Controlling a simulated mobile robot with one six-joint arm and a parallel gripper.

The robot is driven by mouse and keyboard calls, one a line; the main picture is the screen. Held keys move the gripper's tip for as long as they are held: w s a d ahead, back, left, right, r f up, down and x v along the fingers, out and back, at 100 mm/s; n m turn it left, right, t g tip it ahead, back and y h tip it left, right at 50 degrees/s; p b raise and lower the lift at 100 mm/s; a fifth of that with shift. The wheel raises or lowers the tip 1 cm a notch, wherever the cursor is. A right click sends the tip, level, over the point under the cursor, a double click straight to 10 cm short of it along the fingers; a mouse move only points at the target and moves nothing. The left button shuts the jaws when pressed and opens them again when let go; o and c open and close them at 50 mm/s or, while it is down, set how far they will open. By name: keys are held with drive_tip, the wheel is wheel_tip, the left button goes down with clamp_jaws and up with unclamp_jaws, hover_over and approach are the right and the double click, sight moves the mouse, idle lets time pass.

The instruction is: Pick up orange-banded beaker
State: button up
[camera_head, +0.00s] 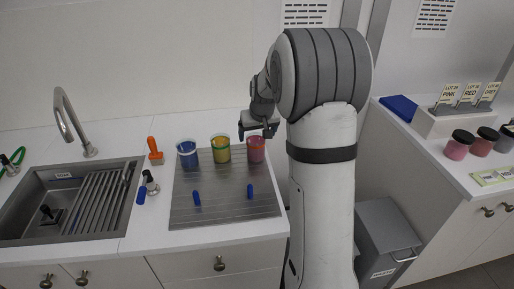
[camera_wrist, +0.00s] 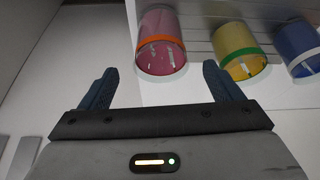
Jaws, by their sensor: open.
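The orange-banded beaker (camera_head: 256,152) holds pink-red contents and stands at the right end of a row of beakers on the grey ribbed mat (camera_head: 224,205). In the wrist view the orange-banded beaker (camera_wrist: 161,42) is ahead of my gripper (camera_wrist: 156,80), with its orange rim band facing me. My gripper is open and empty, its two fingers apart, with the beaker lying beyond and between the fingertips. In the head view my gripper (camera_head: 259,128) is at the upper edge of this beaker and overlaps it slightly; I cannot tell if they touch.
A green-banded beaker (camera_head: 221,151) with yellow contents and a blue beaker (camera_head: 187,155) stand to the left. Two blue pieces lie on the mat's front. A sink (camera_head: 66,205) is left; an orange-handled tool (camera_head: 154,152) stands between. Lidded jars (camera_head: 459,146) are on the right counter.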

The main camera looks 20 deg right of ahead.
sight(256, 141)
drive_tip(key=p+x, duration=0.1)
drive_tip(key=x, duration=0.5)
drive_tip(key=shift+w, duration=0.15)
drive_tip(key=c, duration=1.1)
drive_tip(key=shift+c, duration=0.2)
